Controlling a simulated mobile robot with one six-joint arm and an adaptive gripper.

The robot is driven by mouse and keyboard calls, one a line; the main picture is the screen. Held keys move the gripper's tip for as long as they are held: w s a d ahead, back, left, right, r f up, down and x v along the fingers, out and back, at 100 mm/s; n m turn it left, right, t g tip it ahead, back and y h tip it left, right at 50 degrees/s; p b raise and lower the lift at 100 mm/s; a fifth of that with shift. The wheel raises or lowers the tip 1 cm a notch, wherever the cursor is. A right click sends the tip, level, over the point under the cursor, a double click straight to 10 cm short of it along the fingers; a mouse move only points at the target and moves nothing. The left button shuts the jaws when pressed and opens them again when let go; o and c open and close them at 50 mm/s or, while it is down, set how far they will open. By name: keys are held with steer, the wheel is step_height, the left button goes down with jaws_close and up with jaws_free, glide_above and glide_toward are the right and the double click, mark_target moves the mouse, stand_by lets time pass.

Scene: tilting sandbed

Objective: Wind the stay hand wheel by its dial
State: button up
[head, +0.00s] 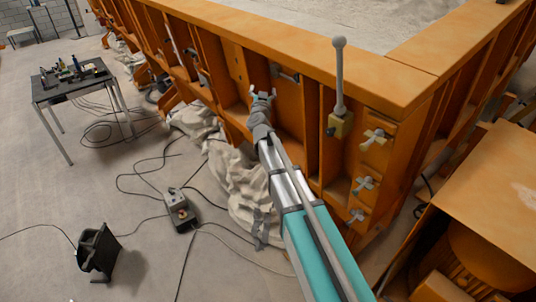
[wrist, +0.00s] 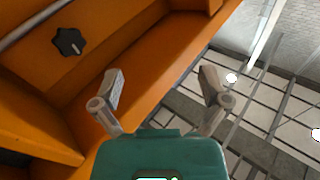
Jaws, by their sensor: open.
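My gripper (head: 262,95) is at the end of my outstretched arm, close to the orange side wall of the sandbed. In the wrist view my gripper (wrist: 160,82) is open, its two fingers wide apart with nothing between them. A black lobed knob (wrist: 69,42) with a small pale mark sits on the orange panel, up and left of the fingers and apart from them. It may be the stay hand wheel, but I cannot tell for sure. I make out no readable dial in either view.
The orange sandbed frame (head: 290,55) has upright ribs near my arm. A grey ball-topped lever (head: 339,80) and several cross-shaped handles, such as the top one (head: 375,138), stick out at right. A control box (head: 180,210) and cables lie on the floor. A table (head: 75,87) stands left.

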steer(key=s+f+n+g+y+b, duration=0.2)
steer(key=s+f+n+g+y, duration=0.1)
steer(key=s+f+g, duration=0.2)
steer(key=s+d+f+n+g+y+b, duration=0.1)
steer(key=s+f+n+g+y, duration=0.2)
steer(key=s+f, duration=0.6)
steer(key=shift+s+f+g+y+b, duration=0.2)
steer(key=shift+f+g+y+b, duration=0.25)
steer(key=shift+f+g, duration=0.95)
steer(key=shift+d+f+t, duration=0.1)
steer(key=shift+f+t, duration=0.3)
steer(key=s+d+f+m+g+h+b, duration=0.1)
steer(key=s+d+f+g, duration=0.2)
steer(key=s, duration=0.4)
steer(key=s+d+f+m+g+h+b, duration=0.1)
steer(key=s+d+f+g+h, duration=0.1)
steer(key=s, duration=0.6)
steer(key=s+d+f+m+g+h+b, duration=0.1)
steer(key=s+d+f+g+h, duration=0.1)
steer(key=s+d+f+g, duration=0.2)
steer(key=s+d+f, duration=0.2)
steer(key=s+d, duration=0.1)
steer(key=d, duration=0.1)
steer(key=shift+s+g, duration=0.3)
steer(key=shift+g, duration=0.1)
steer(key=shift+d+f, duration=0.1)
